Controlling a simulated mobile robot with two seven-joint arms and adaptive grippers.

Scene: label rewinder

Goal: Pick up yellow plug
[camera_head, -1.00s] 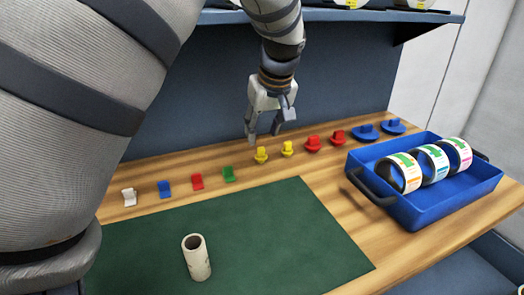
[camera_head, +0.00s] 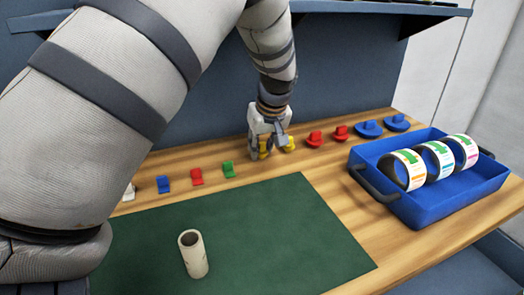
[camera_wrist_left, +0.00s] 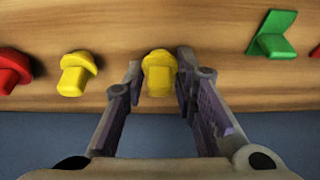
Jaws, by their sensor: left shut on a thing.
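Two yellow plugs stand side by side in the row at the back of the wooden table. My left gripper (camera_head: 267,141) reaches down over the left one (camera_head: 264,150) and is shut on it. In the left wrist view this yellow plug (camera_wrist_left: 159,76) sits between the two fingers (camera_wrist_left: 159,70), still at the table surface as far as I can tell. The other yellow plug (camera_head: 290,145) stands free just to the right in the head view; it also shows left of the fingers in the wrist view (camera_wrist_left: 77,73). My right gripper is out of view.
Red plugs (camera_head: 315,139) and blue plugs (camera_head: 369,129) continue the row rightward. Green (camera_head: 228,170), red (camera_head: 197,177) and blue (camera_head: 163,184) clips lie leftward. A blue tray (camera_head: 426,207) holds label rolls. A cardboard core (camera_head: 194,255) stands on the green mat (camera_head: 275,235). A shelf (camera_head: 375,8) overhangs behind.

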